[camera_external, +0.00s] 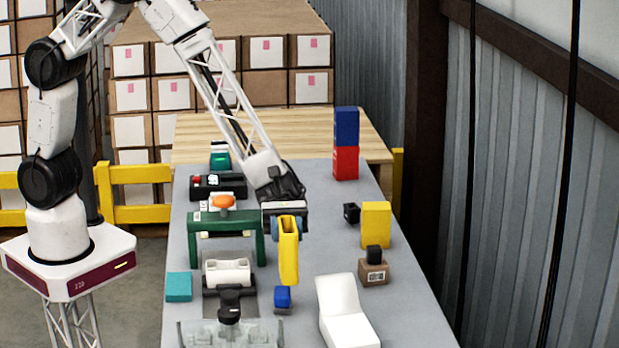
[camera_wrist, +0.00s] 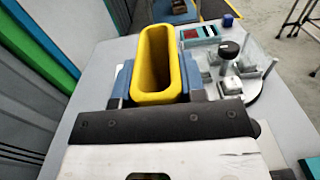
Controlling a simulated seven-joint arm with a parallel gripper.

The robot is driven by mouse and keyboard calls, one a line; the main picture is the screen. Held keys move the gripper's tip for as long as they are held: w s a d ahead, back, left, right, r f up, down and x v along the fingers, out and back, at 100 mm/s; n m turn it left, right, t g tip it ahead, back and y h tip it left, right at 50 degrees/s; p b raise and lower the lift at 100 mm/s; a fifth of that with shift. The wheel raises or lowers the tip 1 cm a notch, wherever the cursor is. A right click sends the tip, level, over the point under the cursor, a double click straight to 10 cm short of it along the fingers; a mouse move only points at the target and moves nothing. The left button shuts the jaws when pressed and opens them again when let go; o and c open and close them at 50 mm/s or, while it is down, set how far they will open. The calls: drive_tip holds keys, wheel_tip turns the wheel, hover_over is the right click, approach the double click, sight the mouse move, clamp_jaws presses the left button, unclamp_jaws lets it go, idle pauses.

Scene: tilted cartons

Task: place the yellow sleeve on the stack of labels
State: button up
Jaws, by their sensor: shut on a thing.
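The yellow sleeve (camera_external: 289,255) is a tall hollow tube with an open top. My gripper (camera_external: 287,229) is shut on its upper part and holds it upright or nearly so above the grey table. In the wrist view the sleeve (camera_wrist: 160,65) sits between the blue fingers of my gripper (camera_wrist: 160,82), and I see into its dark opening. I cannot tell for sure which thing is the stack of labels. A teal block (camera_external: 179,287) lies at the table's left edge, and a white bent shape (camera_external: 345,312) lies at the front right.
A green frame with an orange knob (camera_external: 223,201) stands left of my gripper. A small blue block (camera_external: 282,297) is below the sleeve in the picture. A yellow box (camera_external: 376,224), a carton (camera_external: 373,272) and a red block (camera_external: 345,163) under a blue one stand right.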

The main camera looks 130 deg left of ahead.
sight(283, 246)
drive_tip(key=shift+w+d, duration=0.3)
drive_tip(key=shift+d, duration=0.55)
drive_tip(key=shift+w+d, duration=0.25)
drive_tip(key=shift+d, duration=0.55)
drive_tip(key=w+a+f, duration=0.1)
drive_tip(key=w, duration=1.5)
drive_tip(key=shift+a+f, duration=0.25)
drive_tip(key=shift+f, duration=0.05)
drive_tip(key=shift+f, duration=1.75)
drive_tip(key=shift+f, duration=0.15)
drive_tip(key=o, duration=1.1)
drive_tip(key=shift+o, duration=0.2)
